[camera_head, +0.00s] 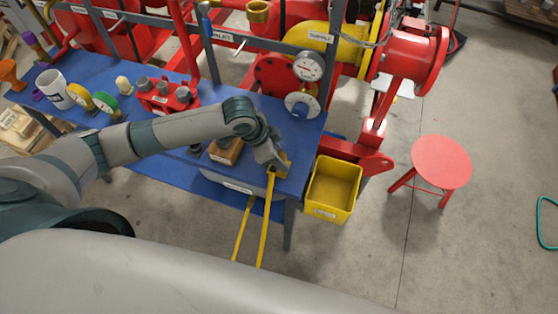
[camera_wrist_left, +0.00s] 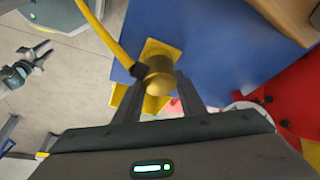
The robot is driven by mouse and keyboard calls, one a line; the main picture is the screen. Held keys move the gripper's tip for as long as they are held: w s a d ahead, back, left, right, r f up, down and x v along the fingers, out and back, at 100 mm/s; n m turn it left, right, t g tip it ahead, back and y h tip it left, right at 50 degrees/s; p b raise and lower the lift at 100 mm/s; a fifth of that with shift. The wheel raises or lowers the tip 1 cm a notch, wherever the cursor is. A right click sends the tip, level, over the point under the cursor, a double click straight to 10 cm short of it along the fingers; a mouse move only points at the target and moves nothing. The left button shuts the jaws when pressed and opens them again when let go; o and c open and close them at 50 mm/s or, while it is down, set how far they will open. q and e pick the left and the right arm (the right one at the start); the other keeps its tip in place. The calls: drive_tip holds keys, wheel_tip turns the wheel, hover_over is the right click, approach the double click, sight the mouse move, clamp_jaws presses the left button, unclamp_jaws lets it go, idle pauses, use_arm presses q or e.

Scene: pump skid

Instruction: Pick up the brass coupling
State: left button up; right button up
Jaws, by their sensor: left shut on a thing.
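The brass coupling (camera_wrist_left: 158,76) is a rounded gold-coloured piece between the fingers of my left gripper in the left wrist view. My left gripper (camera_head: 275,170) is shut on it at the front right corner of the blue bench (camera_head: 312,135). Yellow material lies just behind the coupling, and a yellow strap with a dark end reaches up to it. In the head view my gripper mostly hides the coupling. My right gripper (camera_wrist_left: 38,58) shows small at the left of the left wrist view, with its fingers apart and empty.
A yellow bin (camera_head: 333,188) stands right of the bench, and a red stool (camera_head: 441,162) farther right. A wooden block (camera_head: 226,152) is left of my gripper. Gauges (camera_head: 302,105), red pipework and a red fittings rack (camera_head: 168,96) are behind. Yellow straps (camera_head: 266,225) hang in front.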

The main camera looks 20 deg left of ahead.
use_arm(q)
drive_tip(key=shift+r, duration=0.1)
drive_tip(key=shift+r+b, duration=0.5)
drive_tip(key=shift+r, duration=0.15)
wheel_tip(320, 180, up, 3)
drive_tip(key=shift+f+b, duration=0.2)
drive_tip(key=shift+b, duration=0.5)
drive_tip(key=s+d+r+b, duration=0.2)
drive_tip(key=s+r, duration=0.5)
drive_tip(key=s, duration=0.4)
drive_tip(key=shift+d, duration=0.9)
